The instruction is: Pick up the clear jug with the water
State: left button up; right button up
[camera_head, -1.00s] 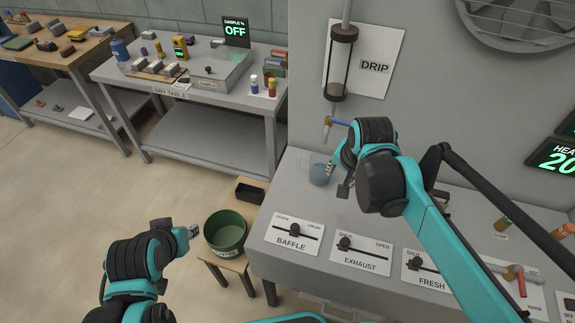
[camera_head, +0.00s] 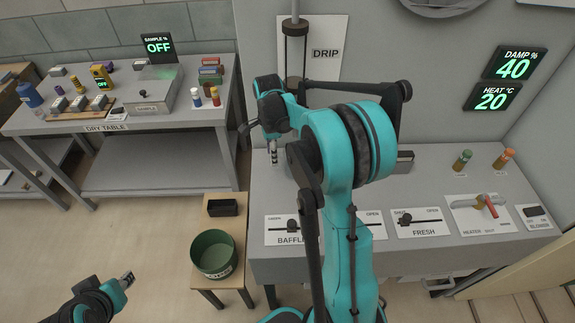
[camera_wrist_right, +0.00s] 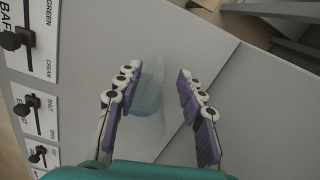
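The clear jug with bluish water (camera_wrist_right: 150,88) stands on the grey bench in the right wrist view, beyond and between my right gripper's fingertips. My right gripper (camera_wrist_right: 158,85) is open there, its purple-padded fingers spread apart; the left finger overlaps the jug's edge, and I cannot tell if it touches. In the head view my right gripper (camera_head: 262,142) hangs over the bench's left end below the drip tube, and I cannot make out the jug there. My left gripper (camera_head: 126,279) is at lower left over the floor, away from the bench; its fingers are too small to judge.
The bench front carries sliders, including baffle (camera_head: 291,228) and fresh (camera_head: 419,220). The drip tube (camera_head: 296,50) hangs behind my right arm. A green bucket (camera_head: 214,254) and black tray (camera_head: 222,208) sit on a low stand. The dry table (camera_head: 150,165) is at left.

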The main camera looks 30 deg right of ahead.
notch_tip(320, 180, down, 4)
jog(key=shift+s+a+f+b, duration=0.1)
jog(key=shift+f+b, duration=0.1)
jog(key=shift+b, duration=0.6)
jog(key=shift+r, duration=0.1)
grip_shut()
